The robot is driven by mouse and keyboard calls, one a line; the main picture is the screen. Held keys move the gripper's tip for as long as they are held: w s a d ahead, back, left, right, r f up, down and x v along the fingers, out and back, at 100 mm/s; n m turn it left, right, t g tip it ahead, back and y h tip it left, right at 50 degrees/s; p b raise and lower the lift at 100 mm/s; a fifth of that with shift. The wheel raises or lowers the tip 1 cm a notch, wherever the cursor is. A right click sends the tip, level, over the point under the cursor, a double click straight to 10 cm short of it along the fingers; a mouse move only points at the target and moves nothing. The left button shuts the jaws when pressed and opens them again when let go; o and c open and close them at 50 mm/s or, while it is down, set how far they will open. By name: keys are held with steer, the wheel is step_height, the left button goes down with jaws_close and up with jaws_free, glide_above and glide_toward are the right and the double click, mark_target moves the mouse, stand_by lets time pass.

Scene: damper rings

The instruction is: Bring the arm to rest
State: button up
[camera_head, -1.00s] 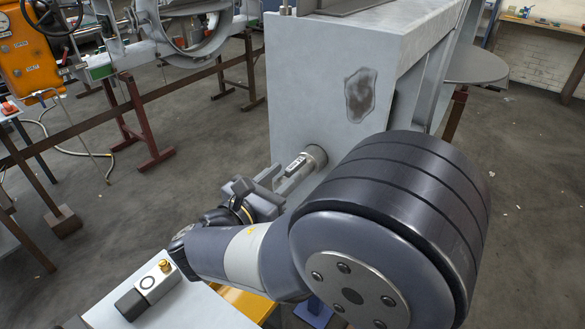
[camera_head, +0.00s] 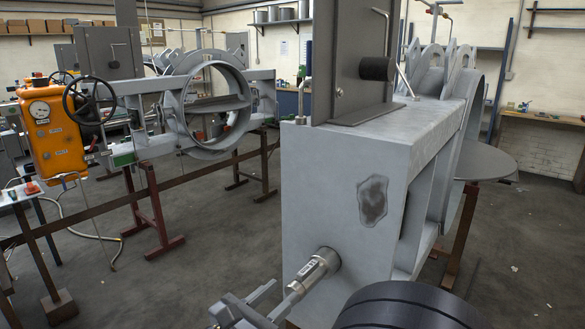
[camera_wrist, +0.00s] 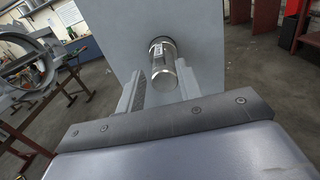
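My gripper (camera_head: 280,298) is at the bottom of the head view, close to a short metal cylinder (camera_head: 316,268) that sticks out of the grey housing's end face. In the wrist view the two fingers of my gripper (camera_wrist: 160,72) stand apart, with the metal cylinder (camera_wrist: 163,62) showing between and beyond their tips. There is a visible gap between the fingers, and I see nothing clamped. Whether a finger touches the cylinder is hard to tell. Most of my arm is cut off below the head view.
The large grey housing (camera_head: 335,170) with a dark patch fills the middle right. A ring damper (camera_head: 215,105) on stands and an orange box with a handwheel (camera_head: 52,135) are at the left. A round grey plate (camera_head: 482,168) is at the right. Open floor lies between.

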mark_target(299, 276)
steer(key=p+x, duration=0.1)
steer(key=x, duration=0.9)
steer(key=shift+w, duration=0.1)
steer(key=shift+a, duration=0.1)
stand_by(0.8)
steer(key=b+v, duration=0.1)
steer(key=v, duration=1)
steer(key=p+x, duration=0.1)
steer(key=x, duration=1)
